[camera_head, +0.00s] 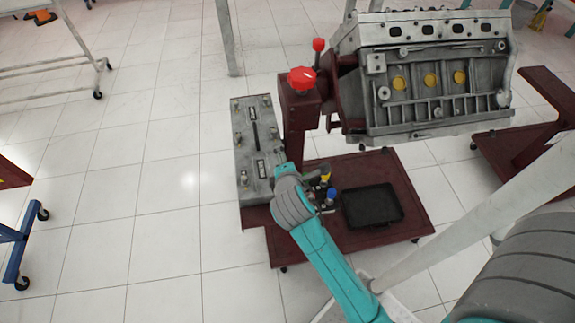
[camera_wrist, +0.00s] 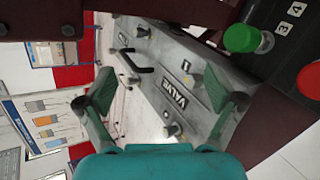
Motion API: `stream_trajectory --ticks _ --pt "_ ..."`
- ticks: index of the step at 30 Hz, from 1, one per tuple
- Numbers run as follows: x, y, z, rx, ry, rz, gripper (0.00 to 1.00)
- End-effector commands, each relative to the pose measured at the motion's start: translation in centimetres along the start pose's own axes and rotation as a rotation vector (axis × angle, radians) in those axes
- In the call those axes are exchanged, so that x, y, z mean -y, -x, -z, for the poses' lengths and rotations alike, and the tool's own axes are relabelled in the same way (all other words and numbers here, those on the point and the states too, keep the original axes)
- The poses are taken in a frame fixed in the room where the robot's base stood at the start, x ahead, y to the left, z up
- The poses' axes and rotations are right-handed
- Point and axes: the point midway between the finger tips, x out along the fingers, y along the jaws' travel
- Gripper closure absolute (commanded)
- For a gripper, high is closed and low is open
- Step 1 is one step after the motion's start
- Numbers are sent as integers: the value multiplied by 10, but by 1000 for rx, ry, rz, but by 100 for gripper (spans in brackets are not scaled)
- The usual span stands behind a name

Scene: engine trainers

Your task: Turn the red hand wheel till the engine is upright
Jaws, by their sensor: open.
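The red hand wheel (camera_head: 302,80) sits on top of the dark red stand post (camera_head: 300,125). A smaller red knob (camera_head: 318,44) on a stalk stands just behind it. The grey engine (camera_head: 430,85) hangs on the stand to the right of the post and looks tilted. My gripper (camera_wrist: 165,98) is open and empty in the wrist view, with its two green fingers spread in front of a grey valve plate (camera_wrist: 165,75). In the head view my arm comes down below the wheel, and my fingers are hidden there. I cannot make out the wheel in the wrist view.
The grey valve plate (camera_head: 258,150) lies left of the post. Small bottles (camera_head: 326,192) and a black tray (camera_head: 372,206) are on the dark red base (camera_head: 405,185). A green cap (camera_wrist: 241,38) is close at upper right in the wrist view. The floor to the left is mostly clear.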

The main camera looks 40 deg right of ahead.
Motion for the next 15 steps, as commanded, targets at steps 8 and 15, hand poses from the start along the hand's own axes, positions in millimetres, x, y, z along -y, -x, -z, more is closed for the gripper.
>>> stream_trajectory --ticks 8,15 --pt "2 -2 0 -37 -74 10 7" --pt "2 -2 0 -36 -73 10 7"
